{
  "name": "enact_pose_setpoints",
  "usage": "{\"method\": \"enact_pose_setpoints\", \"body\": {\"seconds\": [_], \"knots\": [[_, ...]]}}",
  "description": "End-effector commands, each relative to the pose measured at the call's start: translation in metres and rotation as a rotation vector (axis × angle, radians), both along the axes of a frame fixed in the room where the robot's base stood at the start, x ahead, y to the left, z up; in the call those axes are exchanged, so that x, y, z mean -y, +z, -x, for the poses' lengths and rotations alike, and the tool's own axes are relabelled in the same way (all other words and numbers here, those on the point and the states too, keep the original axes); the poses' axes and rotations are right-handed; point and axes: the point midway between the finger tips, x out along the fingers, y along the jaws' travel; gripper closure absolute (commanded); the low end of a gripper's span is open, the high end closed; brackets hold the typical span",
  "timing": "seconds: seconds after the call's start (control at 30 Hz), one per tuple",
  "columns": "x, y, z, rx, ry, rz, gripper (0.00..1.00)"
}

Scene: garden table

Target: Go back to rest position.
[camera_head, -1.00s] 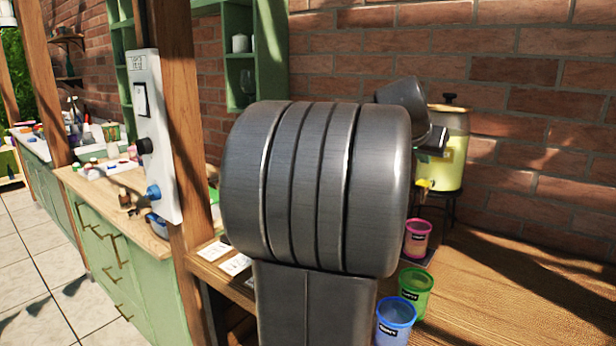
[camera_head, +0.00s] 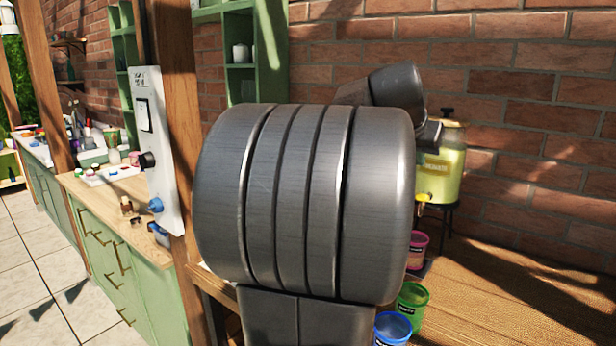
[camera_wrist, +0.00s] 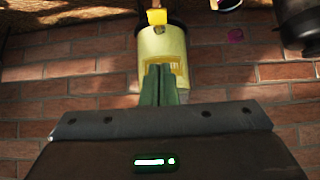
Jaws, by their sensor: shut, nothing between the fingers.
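My gripper (camera_wrist: 161,70) shows in the wrist view as two green fingers pressed together, with nothing between them. It is in front of the drink dispenser (camera_wrist: 148,45), which appears upside down there with its yellow tap (camera_wrist: 157,17) at the top. In the head view my grey arm fills the middle and hides most of the gripper. The dispenser (camera_head: 441,170), with pale yellow liquid, stands on a dark stand behind the arm's far end. I cannot tell the gap between gripper and dispenser.
A pink cup (camera_head: 417,247), a green cup (camera_head: 411,303) and a blue cup (camera_head: 393,328) stand on the wooden table (camera_head: 510,300), beside my arm. The table's right side is clear. A wooden post (camera_head: 178,110) with a control box (camera_head: 154,150) stands left. A brick wall (camera_head: 530,90) closes the back.

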Motion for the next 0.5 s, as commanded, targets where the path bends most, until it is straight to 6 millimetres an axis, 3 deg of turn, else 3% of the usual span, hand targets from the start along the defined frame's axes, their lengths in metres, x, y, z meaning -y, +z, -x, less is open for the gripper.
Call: {"method": "enact_pose_setpoints", "body": {"seconds": [0.27,0.5], "knots": [[0.001,-0.002,-0.001,-0.001,0.0,-0.001,1.0],[0.013,-0.023,-0.018,-0.004,-0.001,-0.001,1.0]]}}
